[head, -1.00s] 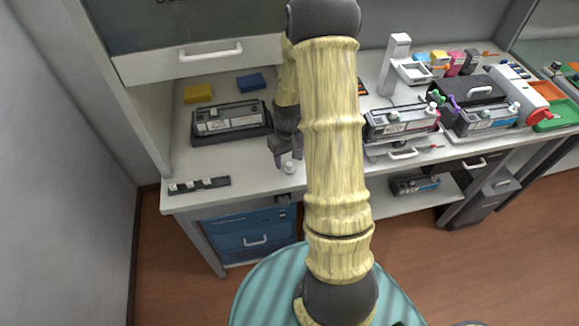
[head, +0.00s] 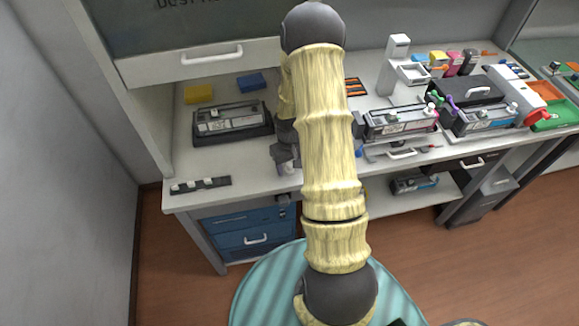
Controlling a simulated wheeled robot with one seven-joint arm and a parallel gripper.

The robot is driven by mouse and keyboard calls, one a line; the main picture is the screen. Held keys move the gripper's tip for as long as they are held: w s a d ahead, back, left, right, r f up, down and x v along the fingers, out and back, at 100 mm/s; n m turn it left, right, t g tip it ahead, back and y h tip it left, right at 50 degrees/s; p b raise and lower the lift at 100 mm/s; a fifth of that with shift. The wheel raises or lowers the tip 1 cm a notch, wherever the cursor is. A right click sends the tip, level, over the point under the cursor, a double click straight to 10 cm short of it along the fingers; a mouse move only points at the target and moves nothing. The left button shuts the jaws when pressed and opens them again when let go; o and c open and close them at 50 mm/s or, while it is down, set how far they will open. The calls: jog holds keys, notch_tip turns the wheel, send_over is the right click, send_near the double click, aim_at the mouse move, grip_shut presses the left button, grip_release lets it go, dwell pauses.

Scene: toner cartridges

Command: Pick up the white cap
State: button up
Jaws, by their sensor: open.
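A small white cap (head: 288,170) stands on the worktop near its front edge, partly hidden by my gripper. My dark gripper (head: 287,167) is open and lowered over the cap, its fingers close about it. I cannot tell whether they touch it. My arm hides the worktop just right of the cap.
Yellow (head: 198,94) and blue (head: 251,82) blocks lie at the back. More cartridges (head: 400,120) stand to the right. Bare worktop (head: 235,160) lies left of the cap.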

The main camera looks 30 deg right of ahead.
jog(key=c, duration=1)
jog(key=shift+r, duration=0.1)
jog(key=shift+c, duration=0.2)
